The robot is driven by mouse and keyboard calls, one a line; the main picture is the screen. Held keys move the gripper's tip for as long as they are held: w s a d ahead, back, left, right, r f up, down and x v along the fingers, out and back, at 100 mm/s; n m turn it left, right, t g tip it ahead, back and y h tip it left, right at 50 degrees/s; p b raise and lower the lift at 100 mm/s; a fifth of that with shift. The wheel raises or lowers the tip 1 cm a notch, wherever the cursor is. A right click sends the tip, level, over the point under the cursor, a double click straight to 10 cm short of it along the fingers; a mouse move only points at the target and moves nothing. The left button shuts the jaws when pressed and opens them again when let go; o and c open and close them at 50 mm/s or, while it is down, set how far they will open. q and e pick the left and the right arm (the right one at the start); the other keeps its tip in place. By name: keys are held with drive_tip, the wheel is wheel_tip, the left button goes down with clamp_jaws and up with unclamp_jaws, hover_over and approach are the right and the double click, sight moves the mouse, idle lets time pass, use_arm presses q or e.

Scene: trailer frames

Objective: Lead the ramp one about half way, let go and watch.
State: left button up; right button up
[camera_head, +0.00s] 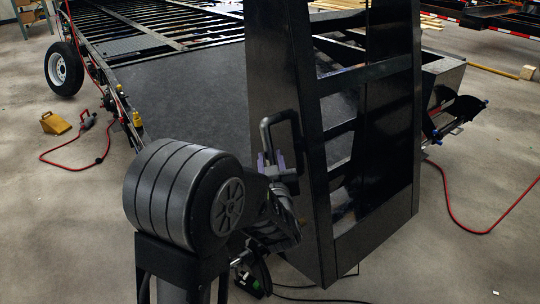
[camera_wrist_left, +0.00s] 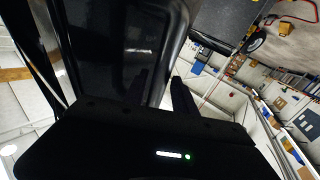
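The ramp (camera_head: 318,190) is a tall black frame with crossbars, standing nearly upright and slightly tilted at the end of the trailer (camera_head: 200,88). A dark loop handle (camera_head: 292,122) stands out from its near left side. My right gripper is not in view.
A wheel (camera_head: 63,69), a yellow wheel chock (camera_head: 55,123) and a red cable (camera_head: 75,166) are on the left. Another red cable (camera_head: 470,228) lies on the floor at right. Black cables lie below the ramp.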

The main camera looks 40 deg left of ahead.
use_arm(q)
drive_tip(key=shift+x, duration=1.25)
clamp_jaws()
idle(0.5)
